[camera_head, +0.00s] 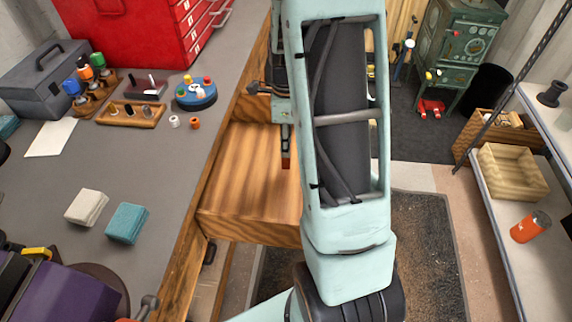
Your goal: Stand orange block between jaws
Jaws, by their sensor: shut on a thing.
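My gripper (286,152) shows as a narrow dark piece left of my arm, pointing down over a wooden surface (240,170) at the bench's right side. It is shut on a small reddish-orange piece at its tip, which looks like the orange block (286,164). The block looks upright, but only a small part of it shows. My arm hides much of the area right of the gripper. I cannot make out the jaws clearly, nor whether the block touches the wood.
The grey bench (150,180) holds a red tool chest (140,35), a grey toolbox (45,80), wooden holders (130,114), a white stack (87,206) and a teal stack (127,223). A shelf (495,215) at right carries a wooden crate (512,180) and an orange cup (530,228).

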